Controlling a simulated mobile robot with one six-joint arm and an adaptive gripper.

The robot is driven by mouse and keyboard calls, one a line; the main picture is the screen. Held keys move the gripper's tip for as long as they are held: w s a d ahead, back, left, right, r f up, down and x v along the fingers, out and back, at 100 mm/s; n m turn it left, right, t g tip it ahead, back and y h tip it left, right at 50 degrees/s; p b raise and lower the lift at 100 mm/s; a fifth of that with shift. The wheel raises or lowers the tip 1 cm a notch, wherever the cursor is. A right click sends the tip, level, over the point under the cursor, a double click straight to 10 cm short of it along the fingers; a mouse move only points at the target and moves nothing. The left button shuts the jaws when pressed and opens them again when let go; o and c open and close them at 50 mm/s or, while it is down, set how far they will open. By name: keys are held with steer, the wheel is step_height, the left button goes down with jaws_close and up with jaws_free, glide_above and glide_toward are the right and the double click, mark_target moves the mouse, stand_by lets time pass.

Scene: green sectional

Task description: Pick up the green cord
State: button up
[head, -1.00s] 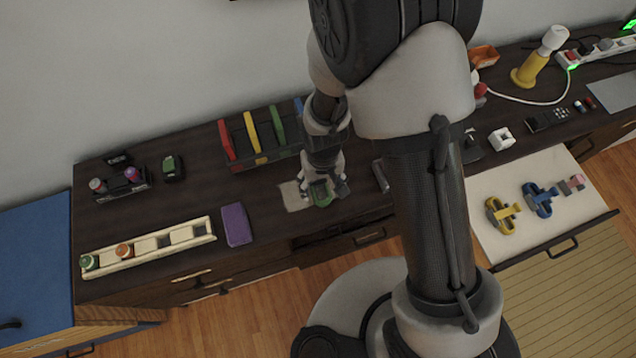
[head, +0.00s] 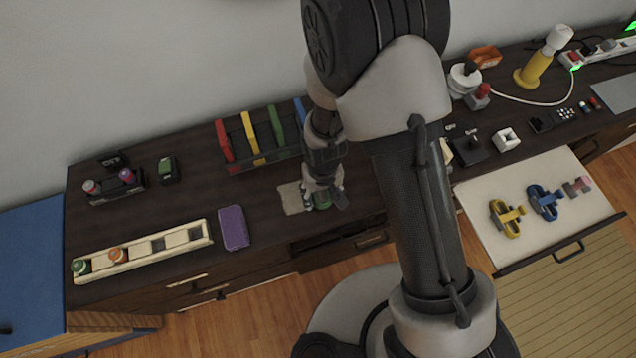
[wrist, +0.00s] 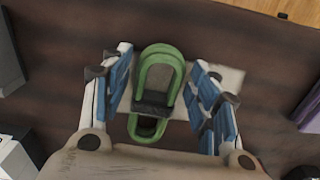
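The green cord (wrist: 160,85) is a bundled loop with a dark band around its middle. It lies on a pale cloth-like patch (wrist: 222,78) on the dark worktop. In the wrist view my gripper (wrist: 160,72) is open, with one blue-padded finger on each side of the cord and visible gaps between. In the head view my gripper (head: 322,194) is over the cord (head: 322,201) and hides much of it.
A purple box (head: 233,228) and a cream rack (head: 140,252) stand to the left. A rack of coloured upright pieces (head: 262,140) is behind. At right, an open drawer (head: 480,200) holds yellow (head: 506,218) and blue (head: 544,202) bundles.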

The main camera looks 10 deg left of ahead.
steer(key=c, duration=0.8)
